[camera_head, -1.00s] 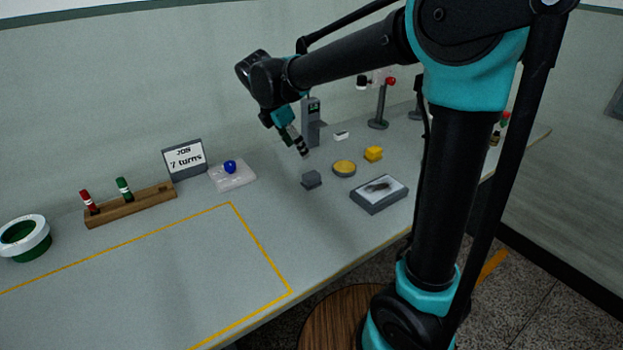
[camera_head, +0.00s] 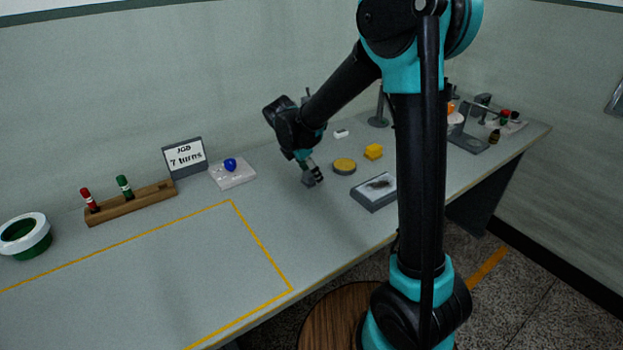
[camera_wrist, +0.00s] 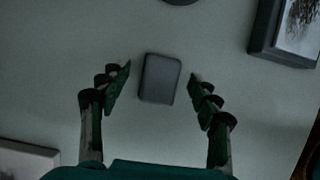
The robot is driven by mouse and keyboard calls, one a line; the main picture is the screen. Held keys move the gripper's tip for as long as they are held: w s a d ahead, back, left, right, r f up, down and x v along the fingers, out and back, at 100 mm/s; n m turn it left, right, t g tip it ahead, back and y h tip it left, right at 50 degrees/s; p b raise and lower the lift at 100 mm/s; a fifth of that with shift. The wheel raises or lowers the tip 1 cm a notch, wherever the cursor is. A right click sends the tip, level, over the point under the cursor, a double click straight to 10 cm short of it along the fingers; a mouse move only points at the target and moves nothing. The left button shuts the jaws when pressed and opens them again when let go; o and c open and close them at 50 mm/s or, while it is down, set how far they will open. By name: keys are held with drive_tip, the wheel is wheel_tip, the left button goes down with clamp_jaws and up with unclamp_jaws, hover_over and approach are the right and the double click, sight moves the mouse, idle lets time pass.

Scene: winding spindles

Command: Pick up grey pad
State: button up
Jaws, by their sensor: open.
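The grey pad (camera_wrist: 160,79) lies on the table as a small dark block with rounded corners. In the wrist view it sits between and just ahead of the two fingertips of my gripper (camera_wrist: 159,82), with a gap on each side. My gripper is open and empty. In the head view my gripper (camera_head: 313,174) points down right at the pad (camera_head: 307,180) and hides most of it.
A round yellow-topped disc (camera_head: 344,166), a yellow block (camera_head: 373,151) and a dark framed tray (camera_head: 364,199) stand to the right. A pale plate with a blue knob (camera_head: 231,174) lies to the left. The yellow-outlined area (camera_head: 150,270) is clear.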

drive_tip(key=shift+d+f, duration=0.15)
drive_tip(key=shift+f, duration=0.25)
drive_tip(key=c, duration=1.2)
drive_tip(key=shift+r, duration=0.15)
wheel_tip(320, 180, up, 20)
drive_tip(key=shift+f, duration=0.1)
